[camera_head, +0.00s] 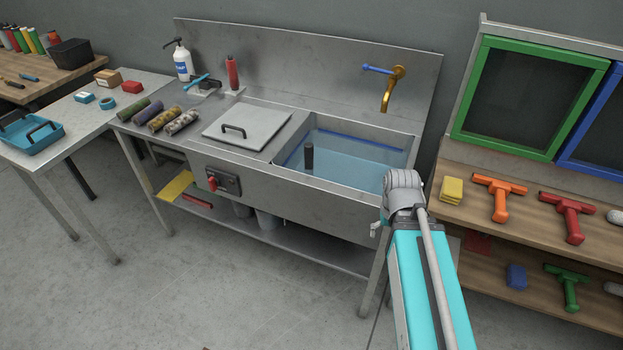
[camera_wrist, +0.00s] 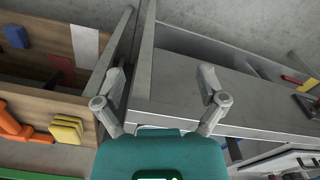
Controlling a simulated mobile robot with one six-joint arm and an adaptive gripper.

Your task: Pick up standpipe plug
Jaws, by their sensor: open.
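The standpipe plug seems to be the dark upright cylinder (camera_head: 309,158) in the water-filled sink basin (camera_head: 413,150), near its left front corner in the head view. I cannot make it out in the wrist view. My gripper (camera_wrist: 163,78) is open and empty in the wrist view, its two grey fingers spread above the metal front of the sink bench. In the head view my arm reaches to the basin's right front corner, apart from the plug and to its right. The fingers are mostly hidden there behind my wrist.
A metal lid (camera_head: 262,120) with a dark handle lies left of the basin. A brass tap (camera_head: 391,90) overhangs the basin's back. A wooden shelf (camera_head: 470,212) on the right holds yellow sponges (camera_head: 451,190) and squeegees. The basin's raised rim surrounds the plug.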

